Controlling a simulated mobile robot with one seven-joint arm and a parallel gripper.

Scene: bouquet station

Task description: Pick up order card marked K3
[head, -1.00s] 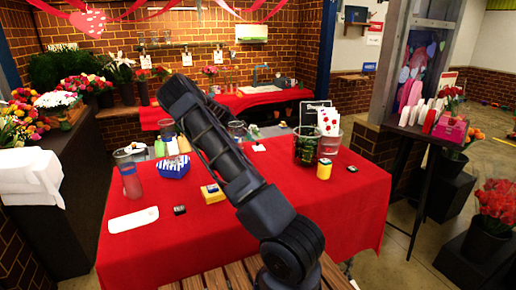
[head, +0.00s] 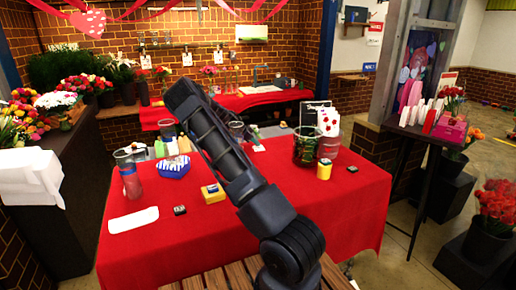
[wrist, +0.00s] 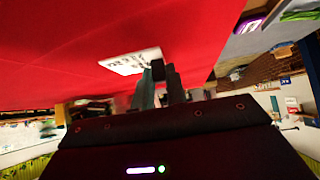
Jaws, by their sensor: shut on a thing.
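My gripper (wrist: 161,80) shows in the wrist view with its fingers shut on a white card (wrist: 128,63) at the fingertips. The card carries dark print that is too small and tilted to read, so I cannot tell whether it says K3. Red cloth fills the view behind the card. I cannot tell whether the card touches the cloth. In the head view my arm crosses the middle of the picture and hides the gripper and the card.
The red-covered table (head: 300,215) bears a blue striped box (head: 173,167), a yellow box (head: 212,193), a white tray (head: 133,220), a glass vase (head: 306,147) and a yellow can (head: 324,170). The front right of the table is clear.

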